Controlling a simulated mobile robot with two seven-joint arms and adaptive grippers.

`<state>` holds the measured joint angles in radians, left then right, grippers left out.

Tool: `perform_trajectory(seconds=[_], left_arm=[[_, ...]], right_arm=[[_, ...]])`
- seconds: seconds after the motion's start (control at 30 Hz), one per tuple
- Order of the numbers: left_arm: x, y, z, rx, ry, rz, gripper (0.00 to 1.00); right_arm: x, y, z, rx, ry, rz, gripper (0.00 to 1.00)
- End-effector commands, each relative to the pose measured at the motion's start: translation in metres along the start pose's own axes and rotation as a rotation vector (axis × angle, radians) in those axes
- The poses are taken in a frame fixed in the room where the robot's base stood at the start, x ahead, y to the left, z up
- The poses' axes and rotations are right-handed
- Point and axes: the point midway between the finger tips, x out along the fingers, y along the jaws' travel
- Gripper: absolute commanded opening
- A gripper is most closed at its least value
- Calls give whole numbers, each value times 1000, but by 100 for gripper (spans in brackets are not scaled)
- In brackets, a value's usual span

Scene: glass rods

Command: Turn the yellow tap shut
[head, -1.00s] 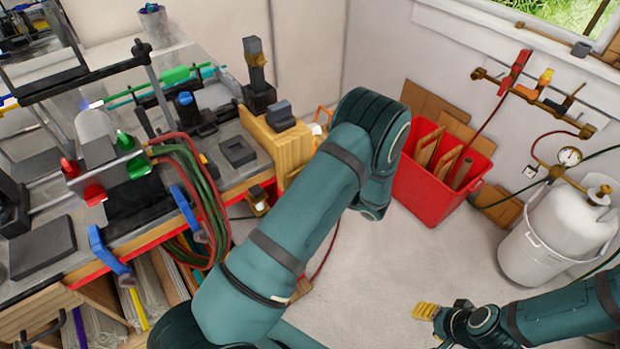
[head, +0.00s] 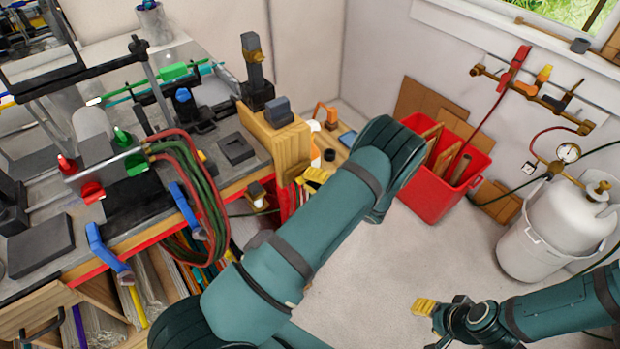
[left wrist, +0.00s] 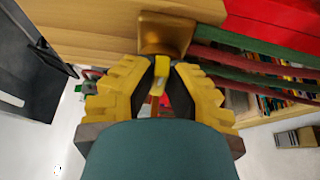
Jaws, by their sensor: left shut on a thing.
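In the left wrist view, a small yellow tap handle (left wrist: 160,70) sits below a brass body (left wrist: 163,33) at the wooden bench edge. The ribbed yellow fingers of my left gripper (left wrist: 158,88) are on both sides of the handle and shut on it. In the head view, ribbed yellow fingertips of my left gripper (head: 316,175) show past my forearm, by the bench's right end; the handle cannot be made out there. My right gripper (head: 428,309) is low on the right over bare floor. Its opening cannot be judged.
Red and green hoses (left wrist: 245,68) run close to the right of the brass body. A brass fitting (head: 257,194) is on the bench front. A red bin (head: 437,190), a white gas cylinder (head: 572,225) and wall valves (head: 541,82) are to the right. The middle floor is clear.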

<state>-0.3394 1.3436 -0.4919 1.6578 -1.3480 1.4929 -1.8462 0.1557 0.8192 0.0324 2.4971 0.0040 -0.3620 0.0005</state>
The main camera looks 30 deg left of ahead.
Motion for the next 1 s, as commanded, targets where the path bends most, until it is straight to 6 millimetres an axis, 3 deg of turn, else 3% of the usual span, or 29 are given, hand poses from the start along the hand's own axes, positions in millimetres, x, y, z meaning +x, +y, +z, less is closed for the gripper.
perform_trajectory(seconds=[0.4,0.43,0.5,0.83,1.0], left_arm=[[1,0,-1,8,3,4,0],[1,0,-1,8,3,4,21],[1,0,-1,8,3,4,44],[-1,0,0,6,0,2,44],[-18,0,1,5,-2,1,44]], right_arm=[[0,0,0,0,0,0,47],[0,0,0,0,0,0,47],[0,0,0,0,0,0,47],[0,0,0,0,0,0,47],[0,0,0,0,0,0,47]])
